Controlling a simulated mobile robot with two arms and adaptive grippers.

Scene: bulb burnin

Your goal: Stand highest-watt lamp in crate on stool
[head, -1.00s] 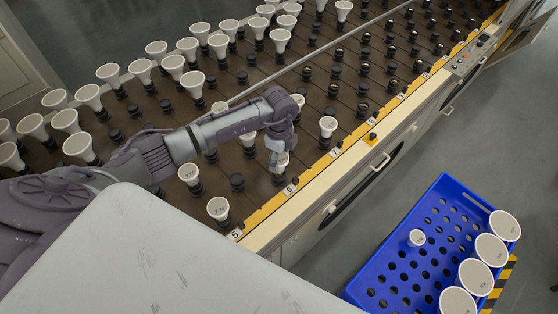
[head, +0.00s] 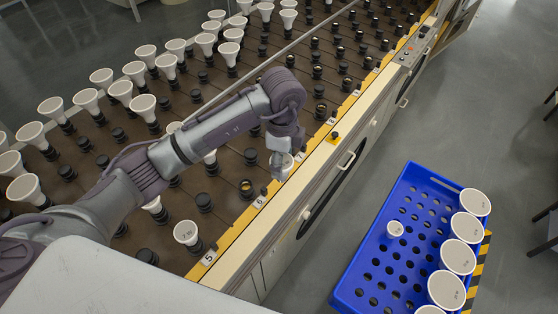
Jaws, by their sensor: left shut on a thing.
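My left gripper (head: 278,157) is shut on a white lamp (head: 281,165), held near the front edge of the lamp bench; the fingers hide part of the lamp. A bare socket (head: 246,187) with a brass-coloured inside shows near label 6. Other white lamps, such as the one by label 5 (head: 186,233), stand in bench sockets; most wattage print is too small to read. The blue crate (head: 352,248) has a perforated floor. My right gripper is out of view.
The bench (head: 225,245) has a yellow front strip and a cream front with handles. Yellow-black stripes (head: 484,260) show beside the crate's right side. Dark legs (head: 540,235) stand at the right edge. Grey floor (head: 330,225) is open between bench and crate.

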